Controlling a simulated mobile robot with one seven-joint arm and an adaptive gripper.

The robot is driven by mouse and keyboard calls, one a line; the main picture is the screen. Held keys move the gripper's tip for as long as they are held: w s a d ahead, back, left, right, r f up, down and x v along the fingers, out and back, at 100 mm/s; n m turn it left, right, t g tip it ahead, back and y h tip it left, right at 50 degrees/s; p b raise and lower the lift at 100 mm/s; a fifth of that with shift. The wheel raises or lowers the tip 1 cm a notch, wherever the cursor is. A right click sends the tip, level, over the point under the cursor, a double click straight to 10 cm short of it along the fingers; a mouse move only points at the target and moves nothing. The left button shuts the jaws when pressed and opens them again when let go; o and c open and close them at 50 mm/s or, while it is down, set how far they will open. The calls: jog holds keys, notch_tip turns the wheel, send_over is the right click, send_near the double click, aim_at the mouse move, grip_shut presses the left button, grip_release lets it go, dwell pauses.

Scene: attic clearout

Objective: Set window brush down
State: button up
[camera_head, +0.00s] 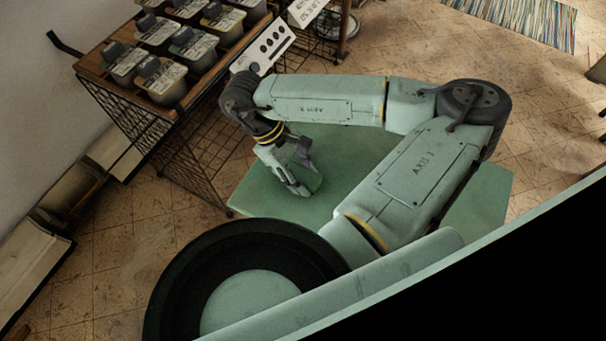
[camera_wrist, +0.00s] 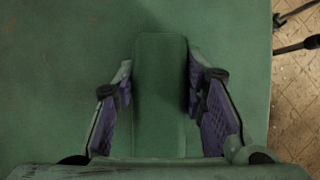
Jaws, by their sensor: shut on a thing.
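My gripper (camera_head: 304,180) points down over a flat green surface (camera_head: 350,146). In the wrist view its two purple-padded fingers (camera_wrist: 160,84) are closed on the sides of a long, plain dark-green piece (camera_wrist: 160,60), which I take to be the window brush. No bristles show. In the head view the held piece is mostly hidden by the fingers and blends with the green surface. The green surface fills most of the wrist view. I cannot tell whether the brush touches it.
A wire rack with a wooden top (camera_head: 194,92) holds several grey lidded tubs behind and left of my gripper. A control panel (camera_head: 262,50) is at its right end. A striped rug (camera_head: 524,16) lies at the upper right. Tiled floor (camera_head: 545,115) is open on the right.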

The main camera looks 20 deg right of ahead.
jog(key=shift+f, duration=0.3)
jog(key=o, duration=1.4)
jog(key=shift+f, duration=0.1)
jog(key=shift+c, duration=0.2)
